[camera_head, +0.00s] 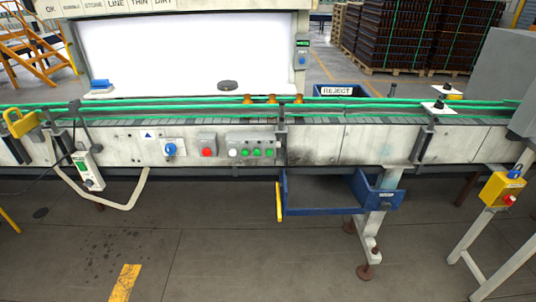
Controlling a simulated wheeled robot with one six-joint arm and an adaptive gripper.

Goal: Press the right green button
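A grey control panel (251,139) is fixed to the front side of the conveyor, just left of the picture's middle. It has a white button (233,152) at its left end and a row of small green buttons to the right of it. The right green button (269,152) is the last in the row, close to a dark vertical bracket. The middle green button (257,152) and the left green button (245,152) sit beside it. Nothing covers the panel. My gripper does not show in this view.
A red button box (207,146) and a blue knob (170,149) are left of the panel. A blue tray (315,210) juts out below the conveyor (365,145), right of the panel. A yellow box (503,190) stands at far right. The floor in front is clear.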

